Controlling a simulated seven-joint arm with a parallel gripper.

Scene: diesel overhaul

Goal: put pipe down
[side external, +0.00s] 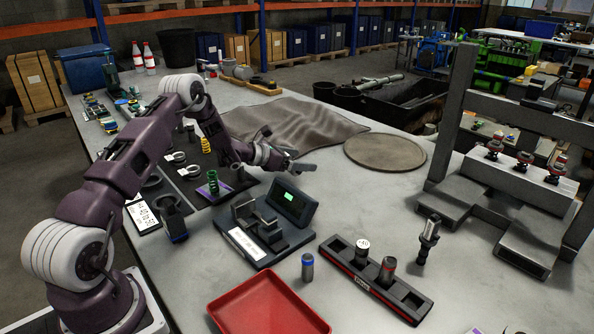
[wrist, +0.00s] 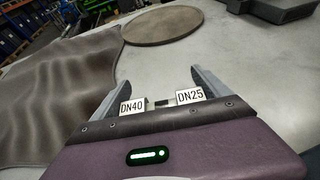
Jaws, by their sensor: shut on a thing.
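My gripper (side external: 290,160) is above the bench, behind the grey device with the green display. In the wrist view my gripper (wrist: 184,84) shows two grey fingers set well apart, with DN40 and DN25 labels at their bases. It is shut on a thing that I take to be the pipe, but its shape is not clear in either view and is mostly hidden. Short cylinders stand elsewhere: a grey one with a blue band (side external: 307,267) on the bench, and a red-banded one (side external: 388,270) in the black rack.
The black rack (side external: 408,298) and a red tray (side external: 245,300) are at the front. The grey device (side external: 292,203) stands below my gripper. A brown cloth (side external: 290,125) and a round mat (side external: 385,152) lie behind. A press frame (side external: 455,110) stands right. Bare bench (side external: 375,200) lies between.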

